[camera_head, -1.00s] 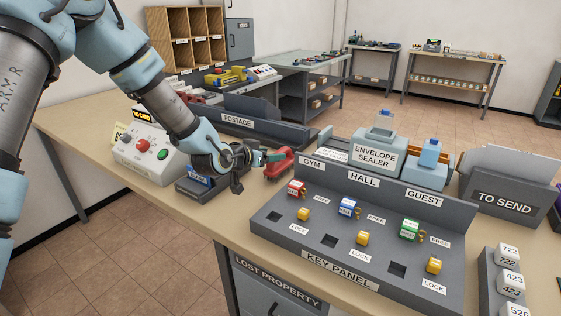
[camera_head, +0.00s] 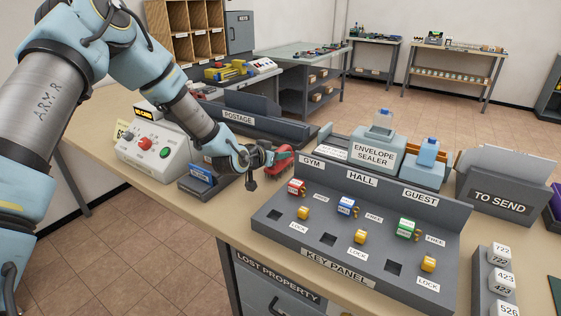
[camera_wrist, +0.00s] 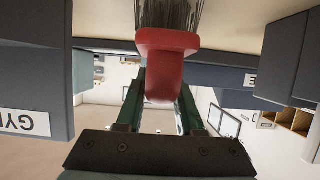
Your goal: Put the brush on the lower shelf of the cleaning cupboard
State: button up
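The brush has a red handle with dark bristles. In the head view the brush (camera_head: 282,160) is at my fingertips, on the desk side just left of the key panel's GYM sign. In the wrist view, which is upside down, the red handle of the brush (camera_wrist: 167,50) sits between the green fingers of my gripper (camera_wrist: 162,92), which look closed against its sides. The bristles point toward the desk; I cannot tell whether they touch it. My gripper (camera_head: 268,158) reaches in from the left, low over the desk. I cannot make out the cleaning cupboard.
The key panel (camera_head: 345,240) stands close right of my gripper. A control box (camera_head: 155,150) and small dark tray (camera_head: 205,188) are to the left. The postage rack (camera_head: 250,125) is behind. The envelope sealer (camera_head: 377,152) stands farther right. Open tiled floor (camera_head: 400,118) lies beyond the desk.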

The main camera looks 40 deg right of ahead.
grip_shut()
jog(key=shift+r, duration=0.1)
dwell(0.3)
